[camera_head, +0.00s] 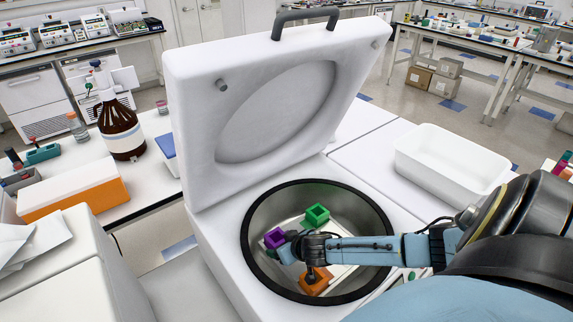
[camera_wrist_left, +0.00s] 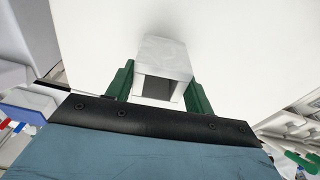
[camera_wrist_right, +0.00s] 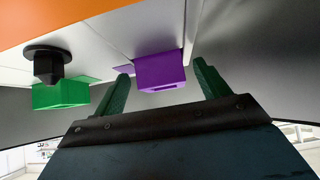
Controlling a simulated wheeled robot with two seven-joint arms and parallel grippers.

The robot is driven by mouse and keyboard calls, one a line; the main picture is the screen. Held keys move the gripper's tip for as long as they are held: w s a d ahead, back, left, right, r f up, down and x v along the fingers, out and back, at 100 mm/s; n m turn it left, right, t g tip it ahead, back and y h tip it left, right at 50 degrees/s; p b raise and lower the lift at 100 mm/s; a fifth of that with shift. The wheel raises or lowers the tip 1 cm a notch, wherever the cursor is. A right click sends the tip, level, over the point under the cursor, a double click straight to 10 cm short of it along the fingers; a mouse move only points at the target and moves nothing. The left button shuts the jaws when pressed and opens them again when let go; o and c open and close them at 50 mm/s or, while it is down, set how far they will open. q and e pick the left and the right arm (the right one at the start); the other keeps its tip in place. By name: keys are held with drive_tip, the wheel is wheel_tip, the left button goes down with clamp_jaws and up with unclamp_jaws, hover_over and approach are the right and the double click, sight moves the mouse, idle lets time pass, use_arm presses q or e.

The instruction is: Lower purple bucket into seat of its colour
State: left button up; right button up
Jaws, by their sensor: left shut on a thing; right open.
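The purple bucket (camera_head: 275,238) is at the left side of the round bowl of the open white machine. In the right wrist view it (camera_wrist_right: 160,72) sits against the white rotor (camera_wrist_right: 105,58). My right gripper (camera_wrist_right: 162,80) is open, with one finger on each side of it and visible gaps. In the head view my right gripper (camera_head: 287,250) reaches into the bowl and partly hides the purple bucket. I cannot tell how deep the bucket sits. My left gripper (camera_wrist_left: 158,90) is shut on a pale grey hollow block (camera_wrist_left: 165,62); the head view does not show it.
A green block (camera_head: 317,214) and an orange block (camera_head: 315,284) are also in the bowl, inside its dark rim (camera_head: 385,215). The raised lid (camera_head: 190,120) stands behind. A white tray (camera_head: 455,182) lies to the right, and a brown bottle (camera_head: 121,132) stands at left.

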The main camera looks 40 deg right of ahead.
use_arm(q)
wheel_tip(320, 180, up, 2)
drive_tip(key=shift+p, duration=0.95)
use_arm(e)
drive_tip(key=v, duration=1.2)
drive_tip(key=shift+r, duration=0.2)
